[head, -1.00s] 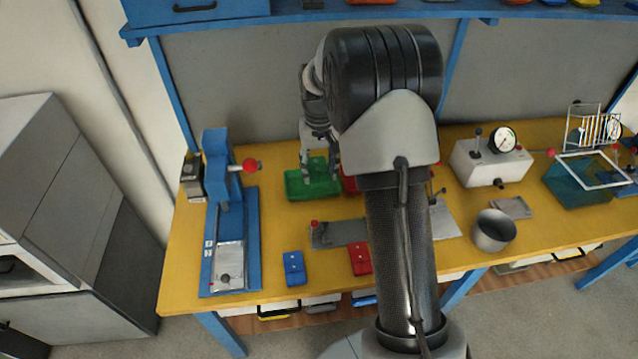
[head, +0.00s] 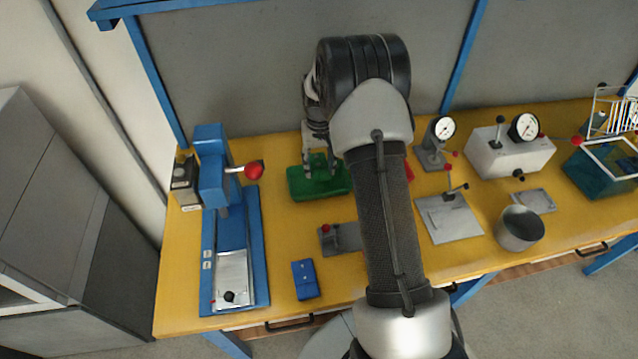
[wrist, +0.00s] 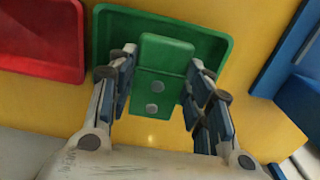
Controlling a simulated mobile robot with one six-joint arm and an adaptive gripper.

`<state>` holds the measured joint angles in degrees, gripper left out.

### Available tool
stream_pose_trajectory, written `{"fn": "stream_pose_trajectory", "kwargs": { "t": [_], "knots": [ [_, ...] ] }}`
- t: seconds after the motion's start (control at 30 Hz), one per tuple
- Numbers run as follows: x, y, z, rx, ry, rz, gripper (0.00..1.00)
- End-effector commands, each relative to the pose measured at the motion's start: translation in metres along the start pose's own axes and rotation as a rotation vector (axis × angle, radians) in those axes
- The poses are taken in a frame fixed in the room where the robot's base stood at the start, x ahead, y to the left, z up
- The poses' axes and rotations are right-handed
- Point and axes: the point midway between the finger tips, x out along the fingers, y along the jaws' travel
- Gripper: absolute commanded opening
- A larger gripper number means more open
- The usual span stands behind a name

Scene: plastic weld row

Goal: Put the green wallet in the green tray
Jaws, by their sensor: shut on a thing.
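The green wallet (wrist: 160,87), a flat green piece with two round grey studs, is between the fingers of my gripper (wrist: 162,75) in the wrist view. My gripper is shut on it. The green tray (wrist: 215,48) lies behind the wallet there, and the wallet overlaps its near rim in the picture. In the head view the green tray (head: 298,190) is on the yellow bench, and my gripper (head: 319,168) is over it with fingers pointing down. I cannot tell the wallet from the tray in the head view, nor whether they touch.
A red tray (wrist: 40,40) stands beside the green one, mostly behind my arm in the head view. A blue press (head: 232,230) stands at left. A blue wallet (head: 305,279) and a grey fixture (head: 345,238) lie nearer the front. A metal cup (head: 519,228) is at right.

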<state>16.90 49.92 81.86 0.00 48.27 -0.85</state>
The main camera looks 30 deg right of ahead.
Motion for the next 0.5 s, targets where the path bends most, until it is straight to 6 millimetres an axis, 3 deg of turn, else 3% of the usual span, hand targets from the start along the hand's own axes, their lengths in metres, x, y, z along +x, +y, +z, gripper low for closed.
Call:
{"fn": "stream_pose_trajectory", "kwargs": {
  "t": [0.03,0.33,0.5],
  "knots": [
    [0.012,0.000,0.000,0.000,-0.002,0.000,0.19],
    [0.036,0.000,0.000,0.000,0.000,0.000,0.19],
    [0.063,0.000,0.000,0.000,-0.001,0.000,0.19]
  ]
}}
